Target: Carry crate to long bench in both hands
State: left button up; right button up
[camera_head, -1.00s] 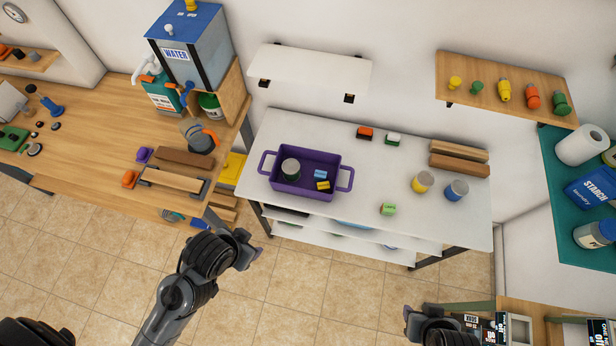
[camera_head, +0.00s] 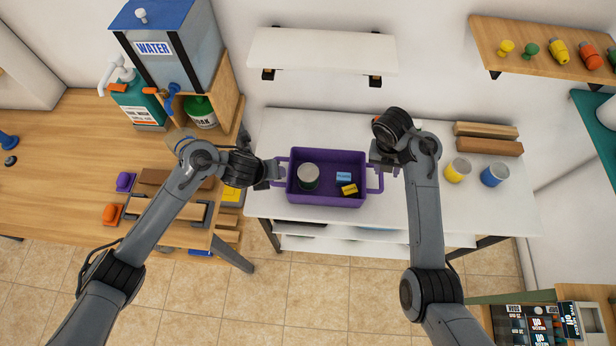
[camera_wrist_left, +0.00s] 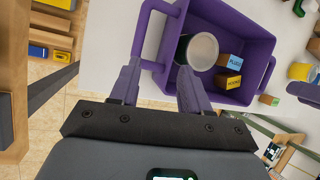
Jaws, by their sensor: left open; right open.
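The purple crate (camera_head: 330,200) sits upright on the white table, with a loop handle at each end. It holds a grey-topped can (camera_head: 308,177), a blue block (camera_head: 343,176) and a yellow block (camera_head: 349,190). My left gripper (camera_head: 276,172) is open at the left handle. In the left wrist view its fingertips (camera_wrist_left: 160,70) are spread at the handle (camera_wrist_left: 147,38); contact is unclear. My right gripper (camera_head: 383,163) is open beside the right handle (camera_head: 376,181), its fingers partly hidden by its wrist. The long wooden bench (camera_head: 60,165) stands at the left.
The white table (camera_head: 450,215) has yellow and blue cans and wood blocks at its right. The wooden bench bears a water tank (camera_head: 170,45), bottles and a wooden clamp-like thing near its right end. A white shelf (camera_head: 322,50) hangs above the table.

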aim_at(381, 177)
pick_arm(q)
jog(key=a, duration=0.1)
jog(key=a+m, duration=0.1)
jog(key=w+a, duration=0.1)
jog(key=shift+f, duration=0.25)
pick_arm(e)
jog(key=w+n, duration=0.1)
jog(key=w+a+n, duration=0.1)
jog(key=shift+a+r+n, duration=0.3)
jog(key=shift+r, duration=0.1)
pick_arm(q)
jog(key=shift+f, duration=0.1)
pick_arm(e)
jog(key=shift+f, duration=0.15)
pick_arm(q)
jog(key=shift+x, duration=5.25)
pick_arm(e)
jog(key=shift+d+f, duration=0.4)
jog(key=shift+f, duration=1.3)
jog(key=shift+d+f, duration=0.35)
jog(key=shift+f, duration=1.4)
jog(key=shift+d+f, duration=0.4)
jog(key=shift+f, duration=1.3)
pick_arm(q)
jog(key=shift+s+a+f, duration=0.1)
jog(key=shift+s+f, duration=0.05)
jog(key=shift+s, duration=0.05)
jog(key=shift+c, duration=0.3)
pick_arm(e)
jog(key=shift+c, duration=0.2)
